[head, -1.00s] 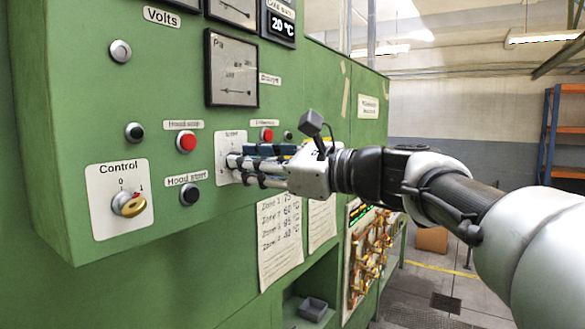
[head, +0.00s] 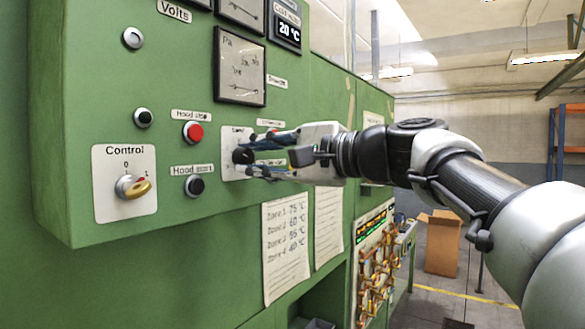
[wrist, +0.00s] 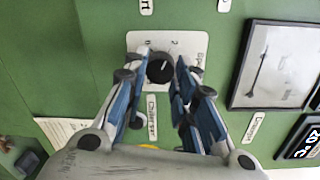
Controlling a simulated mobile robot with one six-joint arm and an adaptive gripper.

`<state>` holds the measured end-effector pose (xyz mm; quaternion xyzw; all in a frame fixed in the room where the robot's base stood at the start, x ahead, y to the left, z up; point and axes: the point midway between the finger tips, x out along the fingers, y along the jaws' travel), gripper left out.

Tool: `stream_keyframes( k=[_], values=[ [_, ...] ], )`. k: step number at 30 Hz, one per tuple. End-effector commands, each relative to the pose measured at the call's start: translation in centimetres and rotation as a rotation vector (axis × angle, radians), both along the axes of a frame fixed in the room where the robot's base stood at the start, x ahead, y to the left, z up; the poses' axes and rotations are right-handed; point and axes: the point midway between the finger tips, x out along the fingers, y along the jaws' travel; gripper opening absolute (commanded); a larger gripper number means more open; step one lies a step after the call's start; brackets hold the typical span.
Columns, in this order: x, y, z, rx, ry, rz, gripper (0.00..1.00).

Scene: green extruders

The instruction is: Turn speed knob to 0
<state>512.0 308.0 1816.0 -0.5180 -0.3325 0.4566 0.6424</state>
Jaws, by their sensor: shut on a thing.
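The speed knob (wrist: 160,68) is a round black dial on a white plate (wrist: 187,42), which carries a 0 at left and a 2 at right in the wrist view. Its white pointer line slants up and right in that view, towards the 2 side rather than at the 0. In the head view the knob (head: 243,156) sits on the green panel. My gripper (wrist: 160,78) is shut on the knob, with one blue-padded finger on each side. In the head view my gripper (head: 257,154) reaches in from the right and hides part of the plate.
A red button (head: 193,132) and a black button (head: 195,186) are left of the knob. The Control plate (head: 110,208) with a yellow-handled switch (head: 135,188) is farther left. A gauge (head: 240,68) is above; paper sheets (head: 286,245) hang below.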

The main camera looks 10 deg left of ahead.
Motion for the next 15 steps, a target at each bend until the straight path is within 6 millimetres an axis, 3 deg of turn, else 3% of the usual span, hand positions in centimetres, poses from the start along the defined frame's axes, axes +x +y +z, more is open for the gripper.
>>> stream_keyframes(
  k=[15],
  values=[
    [-0.07, 0.04, -0.18, -0.186, -0.453, 0.0, 0.02]
  ],
)
